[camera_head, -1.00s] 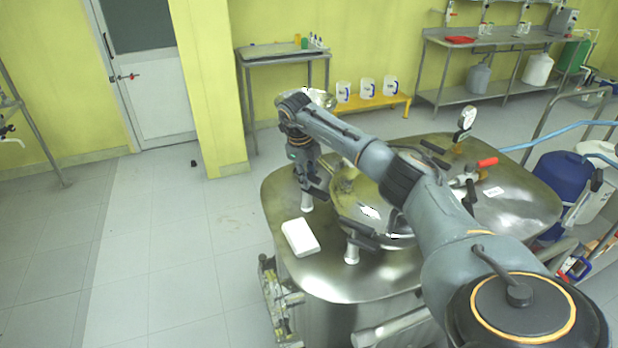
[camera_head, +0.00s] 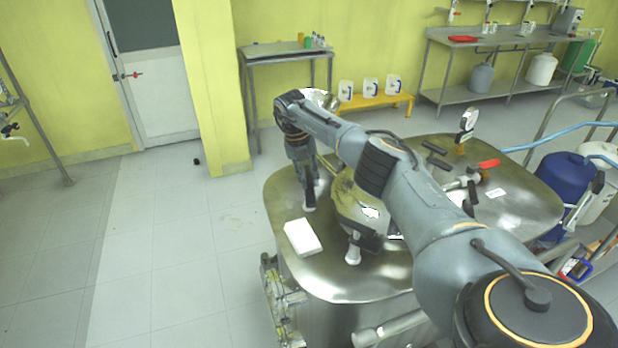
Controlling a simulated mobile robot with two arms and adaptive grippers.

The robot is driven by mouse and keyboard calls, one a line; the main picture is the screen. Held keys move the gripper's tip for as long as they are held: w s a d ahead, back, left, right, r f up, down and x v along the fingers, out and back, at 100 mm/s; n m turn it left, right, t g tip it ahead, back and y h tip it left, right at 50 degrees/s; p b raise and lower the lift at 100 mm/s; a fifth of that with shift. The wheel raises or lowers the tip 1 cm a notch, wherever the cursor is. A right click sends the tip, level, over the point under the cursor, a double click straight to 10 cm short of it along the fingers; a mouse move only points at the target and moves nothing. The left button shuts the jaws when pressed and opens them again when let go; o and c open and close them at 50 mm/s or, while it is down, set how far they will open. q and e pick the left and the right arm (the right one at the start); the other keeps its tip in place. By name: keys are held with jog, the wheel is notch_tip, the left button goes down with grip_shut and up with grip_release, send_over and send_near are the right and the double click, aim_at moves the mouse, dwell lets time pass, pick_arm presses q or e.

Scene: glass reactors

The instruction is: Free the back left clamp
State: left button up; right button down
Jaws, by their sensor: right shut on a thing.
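The steel reactor top (camera_head: 325,283) has a round domed lid (camera_head: 350,205) in its middle, partly covered by my right arm. The back left clamp (camera_head: 309,205) stands at the lid's left side, with its pale post below my right gripper (camera_head: 309,188). My right gripper points down and is shut on the clamp's dark handle; its fingers are small and hard to separate from the handle. The front left clamp (camera_head: 353,252) has a pale post and a dark handle lying toward the lid. My left gripper is out of view.
A white block (camera_head: 302,238) lies on the reactor top near its left edge. A gauge (camera_head: 466,122) and a red-handled valve (camera_head: 488,164) stand at the back right.

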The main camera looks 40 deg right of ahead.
jog(key=shift+d+m, duration=0.15)
jog(key=shift+m, duration=0.35)
jog(key=c, duration=1.2)
grip_release()
jog(key=r, duration=0.4)
jog(key=w+a+r, duration=0.1)
jog(key=r, duration=0.6)
jog(key=shift+w+a+r, duration=0.25)
jog(key=shift+a+r, duration=0.1)
jog(key=shift+r, duration=0.05)
